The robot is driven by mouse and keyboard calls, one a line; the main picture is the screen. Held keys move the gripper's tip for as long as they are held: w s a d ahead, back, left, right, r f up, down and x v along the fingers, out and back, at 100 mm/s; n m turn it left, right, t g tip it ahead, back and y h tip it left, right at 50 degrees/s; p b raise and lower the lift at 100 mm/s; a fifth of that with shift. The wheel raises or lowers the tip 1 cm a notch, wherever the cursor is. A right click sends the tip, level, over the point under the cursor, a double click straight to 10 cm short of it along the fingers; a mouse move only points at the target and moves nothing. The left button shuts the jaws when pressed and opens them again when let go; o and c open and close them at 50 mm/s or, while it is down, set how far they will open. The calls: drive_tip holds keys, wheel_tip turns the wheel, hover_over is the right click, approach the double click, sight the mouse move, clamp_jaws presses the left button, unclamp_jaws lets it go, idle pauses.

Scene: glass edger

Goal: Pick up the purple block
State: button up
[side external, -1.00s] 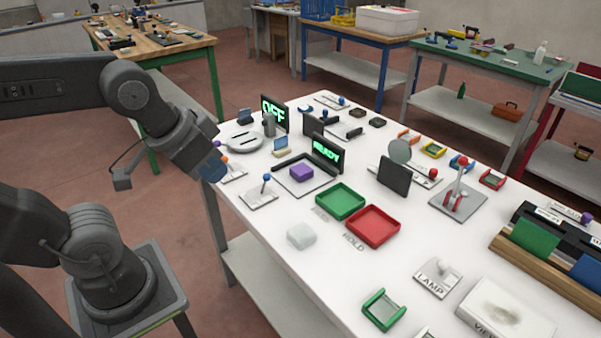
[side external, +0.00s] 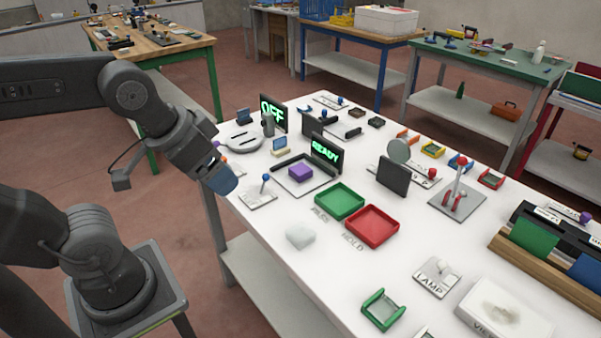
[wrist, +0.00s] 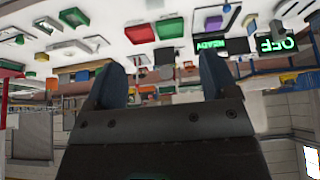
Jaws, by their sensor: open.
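The purple block (side external: 300,172) sits on a grey square plate (side external: 318,180) in front of a black display reading READY (side external: 327,154). It also shows at the top edge of the wrist view (wrist: 227,8), right of centre. My gripper (side external: 223,180) is at the table's left edge, above and to the left of the block, clearly apart from it. In the wrist view, its two dark blue fingers (wrist: 162,72) are spread with nothing between them.
Green (side external: 340,214) and red (side external: 372,240) trays lie to the block's right. A pale translucent block (side external: 300,236) lies nearer the front. A display reading OFF (side external: 273,112) stands behind.

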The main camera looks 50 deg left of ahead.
drive_tip(key=shift+o, duration=0.2)
drive_tip(key=m+g, duration=0.6)
drive_tip(key=m, duration=1.2)
hover_over(300, 169)
wheel_tip(300, 169, down, 17)
drive_tip(key=shift+s+a+f, duration=0.1)
drive_tip(key=shift+s, duration=0.05)
drive_tip(key=shift+w+f, duration=0.15)
drive_tip(key=shift+f, duration=1.25)
drive_tip(key=shift+w+f, duration=0.1)
drive_tip(key=shift+f, duration=1.3)
